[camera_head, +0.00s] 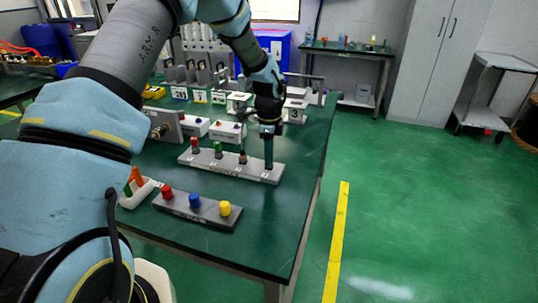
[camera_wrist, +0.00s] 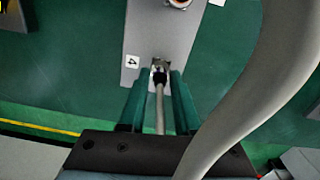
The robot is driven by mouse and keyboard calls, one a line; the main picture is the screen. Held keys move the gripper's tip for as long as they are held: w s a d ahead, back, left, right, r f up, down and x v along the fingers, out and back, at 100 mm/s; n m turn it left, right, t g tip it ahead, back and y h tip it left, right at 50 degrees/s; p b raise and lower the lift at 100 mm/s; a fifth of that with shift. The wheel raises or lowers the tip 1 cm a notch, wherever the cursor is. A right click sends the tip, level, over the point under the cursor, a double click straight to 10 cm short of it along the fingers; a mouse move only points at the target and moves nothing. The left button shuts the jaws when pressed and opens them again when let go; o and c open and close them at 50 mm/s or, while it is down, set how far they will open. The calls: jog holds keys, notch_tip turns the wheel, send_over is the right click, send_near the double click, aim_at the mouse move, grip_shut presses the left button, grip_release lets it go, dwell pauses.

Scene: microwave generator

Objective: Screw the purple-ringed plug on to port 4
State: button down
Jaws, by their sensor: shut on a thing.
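The grey port strip (camera_head: 230,167) lies on the green table, and its right end also shows in the wrist view (camera_wrist: 150,30). My gripper (camera_head: 268,165) points down at the strip's right end. In the wrist view my gripper (camera_wrist: 160,76) has its two green fingers on either side of a dark plug (camera_wrist: 160,78) with a grey cable, and is shut on it. The plug is at the metal fitting beside the label 4 (camera_wrist: 132,62). I cannot see a purple ring or tell how far the plug is seated.
A grey block (camera_head: 210,211) with red, blue and yellow knobs lies in front. White numbered boxes (camera_head: 228,131) stand behind. The table's right edge is close to my gripper.

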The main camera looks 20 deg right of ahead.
jog(key=m+p, duration=0.2)
jog(key=m, duration=0.4)
jog(key=shift+r+m, duration=0.15)
jog(key=shift+m, duration=0.15)
jog(key=m+p, duration=0.2)
jog(key=m, duration=0.2)
jog(key=shift+m, duration=0.7)
jog(key=c, duration=0.6)
grip_release()
notch_tip(320, 180, up, 11)
jog(key=b, duration=0.2)
jog(key=shift+f, duration=0.2)
